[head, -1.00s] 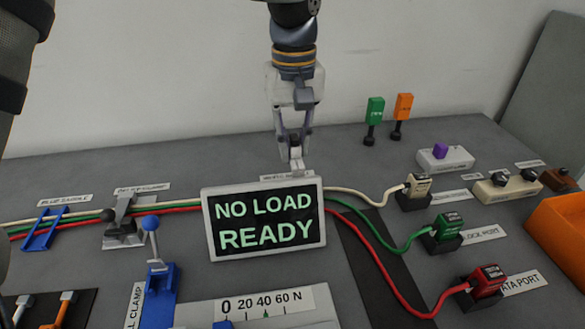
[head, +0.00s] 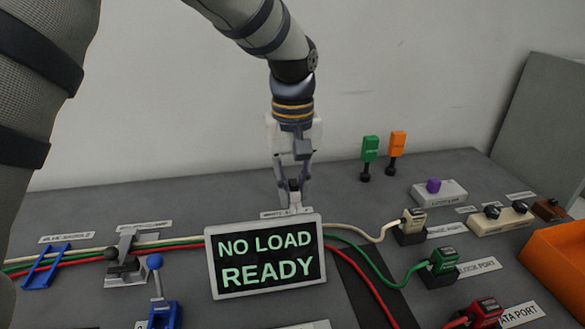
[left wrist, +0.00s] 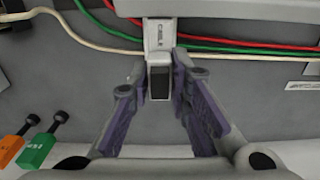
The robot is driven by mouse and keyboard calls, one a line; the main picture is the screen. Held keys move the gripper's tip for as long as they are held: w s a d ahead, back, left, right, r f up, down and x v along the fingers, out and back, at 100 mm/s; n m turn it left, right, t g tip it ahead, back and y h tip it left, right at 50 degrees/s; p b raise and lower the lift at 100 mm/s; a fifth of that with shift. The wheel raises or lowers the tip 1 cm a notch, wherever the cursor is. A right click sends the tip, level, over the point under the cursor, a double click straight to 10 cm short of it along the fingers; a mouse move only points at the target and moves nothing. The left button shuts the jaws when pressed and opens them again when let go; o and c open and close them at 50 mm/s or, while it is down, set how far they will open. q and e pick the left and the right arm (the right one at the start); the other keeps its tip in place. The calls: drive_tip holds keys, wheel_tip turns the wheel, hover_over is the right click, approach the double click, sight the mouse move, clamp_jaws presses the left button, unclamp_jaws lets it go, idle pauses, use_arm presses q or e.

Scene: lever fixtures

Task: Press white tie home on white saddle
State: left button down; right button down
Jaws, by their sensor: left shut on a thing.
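The white tie (left wrist: 159,45) is a pale upright piece with lettering and a dark block at its near end, in the left wrist view. My left gripper (left wrist: 158,88) has its purple-padded fingers on either side of that end, shut on it. In the head view my left gripper (head: 293,203) points down just behind the display panel. The panel hides most of the tie and the white saddle, so I cannot tell how the tie sits. The white cable (head: 365,235) comes out from behind the panel; it also shows in the left wrist view (left wrist: 88,43). My right gripper is not in view.
The display (head: 266,257) reads "NO LOAD READY" and stands in front of my gripper. A blue saddle (head: 46,266) and a grey clamp (head: 125,258) are at left. Green (head: 369,148) and orange (head: 397,143) tags stand behind at right. An orange bin (head: 560,240) is at far right.

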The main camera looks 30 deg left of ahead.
sight(293, 201)
use_arm(q)
drive_tip(key=shift+f, duration=1.5)
drive_tip(key=shift+f, duration=0.15)
drive_tip(key=shift+f, duration=0.7)
drive_tip(key=shift+f, duration=0.1)
drive_tip(key=shift+f, duration=0.55)
drive_tip(key=shift+f, duration=0.2)
